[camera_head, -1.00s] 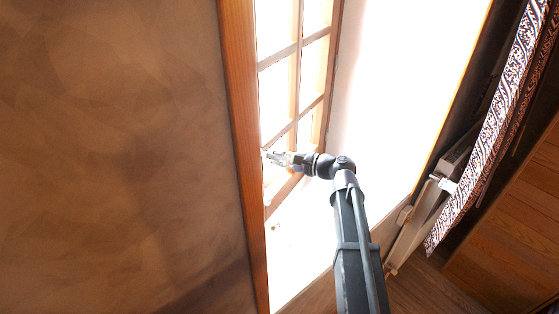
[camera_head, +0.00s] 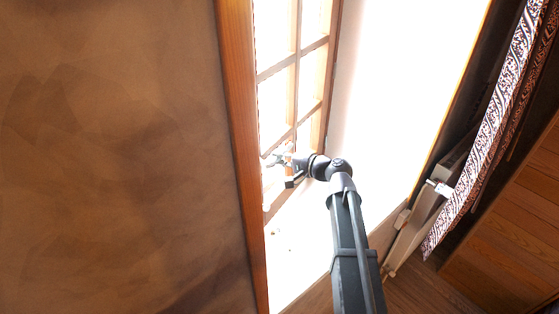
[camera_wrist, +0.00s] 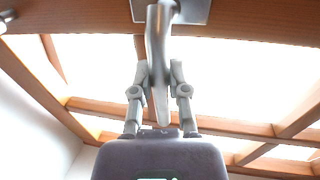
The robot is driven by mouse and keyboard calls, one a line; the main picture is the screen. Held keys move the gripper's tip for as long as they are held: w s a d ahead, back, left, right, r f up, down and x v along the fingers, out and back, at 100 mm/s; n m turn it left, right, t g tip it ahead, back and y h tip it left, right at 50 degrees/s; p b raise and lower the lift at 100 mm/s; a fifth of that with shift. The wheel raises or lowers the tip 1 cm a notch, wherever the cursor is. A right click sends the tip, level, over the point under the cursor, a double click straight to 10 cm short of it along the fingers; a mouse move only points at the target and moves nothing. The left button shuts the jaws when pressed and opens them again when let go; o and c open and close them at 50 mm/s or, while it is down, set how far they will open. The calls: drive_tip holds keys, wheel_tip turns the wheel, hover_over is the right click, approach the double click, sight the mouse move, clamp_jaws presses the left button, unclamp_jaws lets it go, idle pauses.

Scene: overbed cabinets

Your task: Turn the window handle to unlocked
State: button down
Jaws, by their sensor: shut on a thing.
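The window handle (camera_wrist: 158,50) is a grey metal lever on a plate (camera_wrist: 185,10) fixed to a wooden frame member, seen at the top middle of the wrist view. Its free end hangs down between the fingers of my gripper (camera_wrist: 160,78), which is shut on it. In the head view my gripper (camera_head: 280,158) is at the lower part of the paned window (camera_head: 297,70). The handle is too small and washed out to make out clearly there.
A tall wooden frame post (camera_head: 238,120) and a brown wall (camera_head: 110,150) stand left of the window. A bright white surface (camera_head: 390,90) is to its right. A patterned curtain (camera_head: 500,110) and a radiator (camera_head: 425,215) are further right.

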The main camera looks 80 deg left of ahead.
drive_tip(key=shift+w+a, duration=0.1)
drive_tip(key=c, duration=0.6)
unclamp_jaws()
drive_tip(key=shift+d, duration=0.2)
